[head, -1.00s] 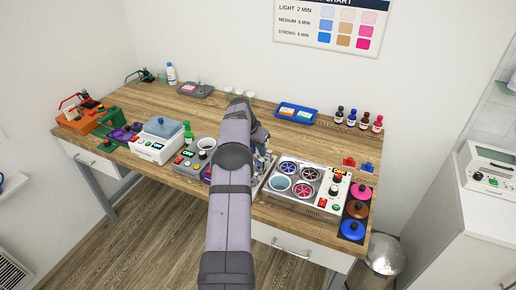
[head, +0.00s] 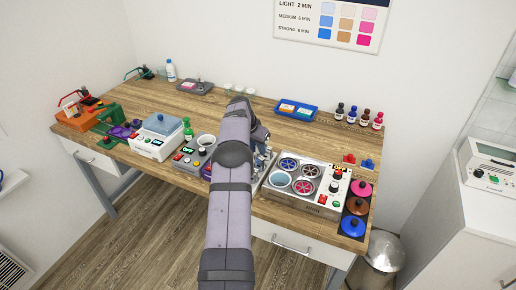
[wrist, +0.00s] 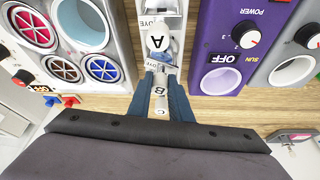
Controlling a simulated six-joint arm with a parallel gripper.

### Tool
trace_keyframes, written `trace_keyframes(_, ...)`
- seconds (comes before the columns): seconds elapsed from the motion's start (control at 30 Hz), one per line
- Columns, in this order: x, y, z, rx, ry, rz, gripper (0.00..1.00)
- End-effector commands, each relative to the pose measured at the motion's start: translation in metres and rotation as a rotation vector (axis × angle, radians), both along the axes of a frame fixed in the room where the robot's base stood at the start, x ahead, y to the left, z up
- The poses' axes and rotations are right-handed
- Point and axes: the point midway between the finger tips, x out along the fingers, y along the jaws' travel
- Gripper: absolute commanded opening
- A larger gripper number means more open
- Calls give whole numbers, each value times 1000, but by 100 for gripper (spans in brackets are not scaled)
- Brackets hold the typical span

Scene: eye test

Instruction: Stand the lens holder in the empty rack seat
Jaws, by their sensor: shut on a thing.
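My gripper (wrist: 163,82) shows in the wrist view with its two blue fingers close together, shut on a narrow pale grey piece, which I take as the lens holder (wrist: 160,69). The fingers hide much of it. A white rack strip (wrist: 160,43) with letters A, B and C runs under and beyond the fingers. A stands clear beyond the fingertips; B and C show between the fingers. I cannot tell whether the holder touches a seat, or which seat is empty. In the head view my arm largely covers the gripper (head: 263,158), holder and rack.
In the wrist view, the dye bath unit (wrist: 127,43) is close on the left and a purple device (wrist: 207,45) close on the right. The head view shows a blue tray (head: 281,111), several bottles (head: 364,116) and coloured lids (head: 353,226).

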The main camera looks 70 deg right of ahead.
Motion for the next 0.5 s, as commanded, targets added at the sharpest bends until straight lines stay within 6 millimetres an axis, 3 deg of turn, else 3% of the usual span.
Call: trace_keyframes(0.5, 0, 0, -6, 0, 0, 0, 0)
